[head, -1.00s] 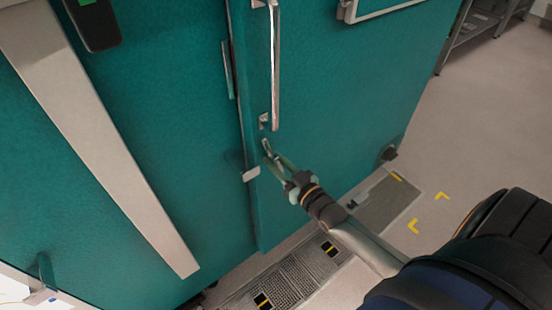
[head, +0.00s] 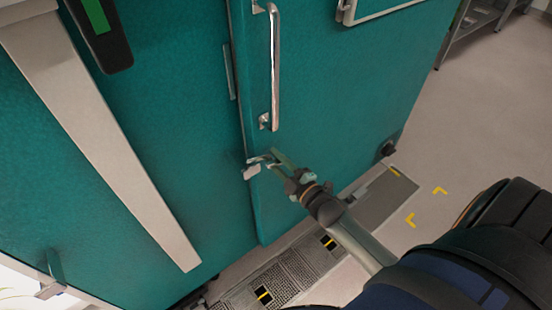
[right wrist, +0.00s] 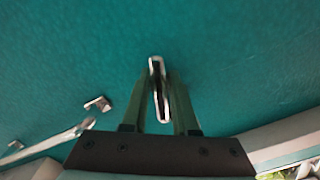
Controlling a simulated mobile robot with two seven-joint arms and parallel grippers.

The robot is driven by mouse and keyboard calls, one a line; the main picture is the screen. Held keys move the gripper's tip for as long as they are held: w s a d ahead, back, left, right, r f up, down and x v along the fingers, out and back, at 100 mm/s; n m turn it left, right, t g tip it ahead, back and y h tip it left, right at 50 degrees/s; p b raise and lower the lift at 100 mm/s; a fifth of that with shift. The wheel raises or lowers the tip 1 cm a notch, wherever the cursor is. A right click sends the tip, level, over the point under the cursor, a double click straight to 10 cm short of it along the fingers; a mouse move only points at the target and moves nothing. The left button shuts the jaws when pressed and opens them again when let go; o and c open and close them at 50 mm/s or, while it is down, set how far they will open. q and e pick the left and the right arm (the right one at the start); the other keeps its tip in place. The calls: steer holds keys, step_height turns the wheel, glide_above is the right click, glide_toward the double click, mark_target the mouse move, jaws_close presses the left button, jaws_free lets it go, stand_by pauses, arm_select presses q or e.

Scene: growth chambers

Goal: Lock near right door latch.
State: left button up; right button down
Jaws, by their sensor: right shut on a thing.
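The near right door latch (head: 260,158) is a small metal lever low on the teal door (head: 330,110), below the long handle. It now lies nearly level, its left end at the metal catch (head: 250,172) on the door's left edge. Whether it is fully seated there I cannot tell. My right gripper (head: 274,158) is shut on the lever. In the right wrist view the lever (right wrist: 158,85) stands between the two green fingers (right wrist: 160,100). My left gripper is not in view.
The long metal door handle (head: 275,70) is just above the latch. A floor grating (head: 290,275) runs below the door. The floor at right (head: 480,130) is clear, with a shelf rack (head: 475,25) behind. A dark part with a green patch shows at top left.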

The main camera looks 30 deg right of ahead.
steer(key=shift+n, duration=2.1)
steer(key=c, duration=0.7)
jaws_free()
steer(key=shift+s, duration=0.1)
steer(key=s, duration=0.8)
steer(key=s+d+b, duration=0.1)
steer(key=s, duration=0.3)
steer(key=shift+s, duration=0.15)
